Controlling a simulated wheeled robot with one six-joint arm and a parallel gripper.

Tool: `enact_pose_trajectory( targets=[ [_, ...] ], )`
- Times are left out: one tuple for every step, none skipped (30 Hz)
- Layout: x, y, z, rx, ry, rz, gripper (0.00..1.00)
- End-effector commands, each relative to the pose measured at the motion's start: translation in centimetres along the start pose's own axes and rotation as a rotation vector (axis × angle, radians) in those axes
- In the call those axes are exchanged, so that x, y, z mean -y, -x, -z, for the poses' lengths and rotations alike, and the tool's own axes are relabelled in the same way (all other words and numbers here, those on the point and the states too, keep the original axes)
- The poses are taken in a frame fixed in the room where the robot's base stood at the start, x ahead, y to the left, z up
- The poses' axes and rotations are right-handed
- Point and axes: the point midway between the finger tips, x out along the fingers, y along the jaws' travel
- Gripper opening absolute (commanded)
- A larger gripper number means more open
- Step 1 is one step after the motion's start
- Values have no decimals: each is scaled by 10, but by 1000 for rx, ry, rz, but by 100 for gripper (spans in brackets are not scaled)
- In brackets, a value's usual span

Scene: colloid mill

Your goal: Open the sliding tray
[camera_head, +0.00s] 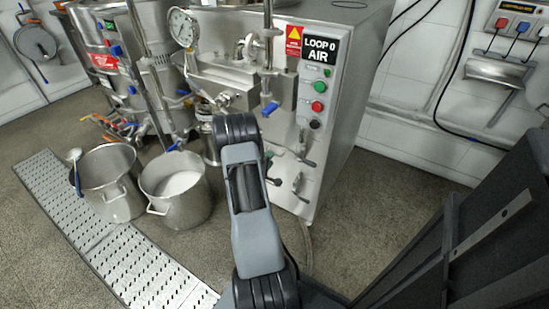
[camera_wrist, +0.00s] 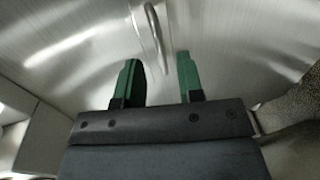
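In the wrist view, my gripper (camera_wrist: 158,65) is open, with its two green fingers apart and nothing between them. A thin curved metal handle (camera_wrist: 155,32) stands just beyond the fingertips, in line with the gap, against a shiny curved-looking steel surface (camera_wrist: 85,45). The fingers do not appear to touch it. I cannot tell for sure whether this surface is the sliding tray. In the head view, my arm covers most of the gripper, low by the front of the steel machine (camera_head: 345,60). Metal lever-like handles (camera_head: 297,184) show there.
Two steel pots, one empty-looking with a ladle (camera_head: 108,182) and one with white contents (camera_head: 178,188), stand left of my arm. A perforated floor strip (camera_head: 140,262) runs beside them. A control panel with buttons (camera_head: 318,87) is above.

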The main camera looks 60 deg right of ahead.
Motion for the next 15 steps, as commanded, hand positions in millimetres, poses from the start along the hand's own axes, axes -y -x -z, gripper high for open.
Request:
enact_pose_trajectory(
  targets=[
    [3, -10, -1, 2, -1, -1, 35],
    [2, -15, 0, 2, -2, -1, 35],
    [2, -20, 0, 2, -2, 0, 35],
    [2, -24, 0, 1, -2, -1, 35],
    [2, -28, 0, 1, -2, -2, 35],
    [2, -32, 0, 1, -1, -1, 35],
    [2, -35, 0, 0, -1, 0, 35],
    [2, -38, 0, -1, -1, 0, 35],
    [2, -41, 0, -1, 0, 0, 35],
    [1, -43, 0, 0, -1, 0, 35],
    [1, -44, 0, 0, -1, 0, 35],
    [1, -46, 0, 0, -1, 0, 35],
    [0, -47, 0, 0, -1, 0, 35],
    [0, -48, 0, 0, -1, 0, 35],
    [0, -49, 0, -1, -1, 0, 35]
  ],
)
